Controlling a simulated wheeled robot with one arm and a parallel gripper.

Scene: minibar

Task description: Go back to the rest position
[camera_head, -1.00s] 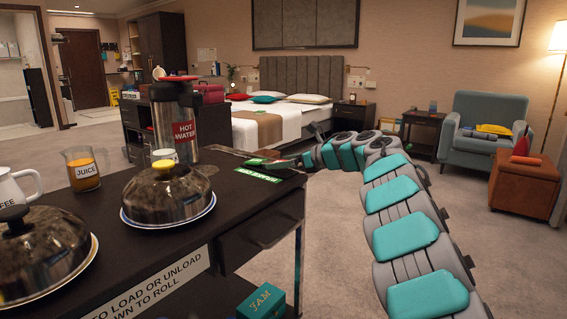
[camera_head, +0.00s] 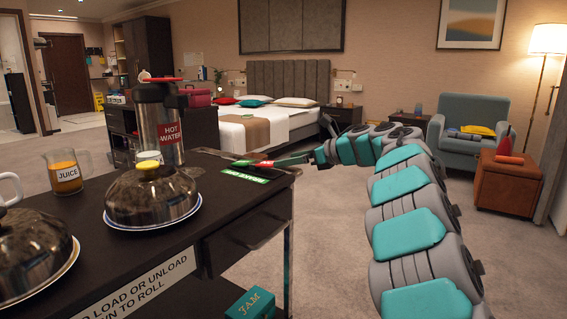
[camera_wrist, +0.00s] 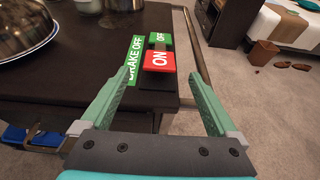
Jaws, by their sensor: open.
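My gripper (camera_head: 283,160) is at the right end of a dark service trolley (camera_head: 232,205), its fingers apart. In the wrist view my gripper (camera_wrist: 165,72) is open and empty, with its two green fingers either side of a rocker switch with a red ON face (camera_wrist: 159,61) and a green OFF face (camera_wrist: 160,39). A green BRAKE OFF label (camera_wrist: 132,62) lies beside the switch. In the head view the switch (camera_head: 263,163) and label (camera_head: 245,174) sit on the trolley's top near its edge. I cannot tell whether a finger touches the switch.
On the trolley stand a hot water flask (camera_head: 160,120), a juice jug (camera_head: 66,175) and metal domes (camera_head: 152,195). A teal jam box (camera_head: 250,304) is low on it. A bed (camera_head: 270,125), armchair (camera_head: 468,135) and orange ottoman (camera_head: 508,182) stand beyond. Carpet at right is clear.

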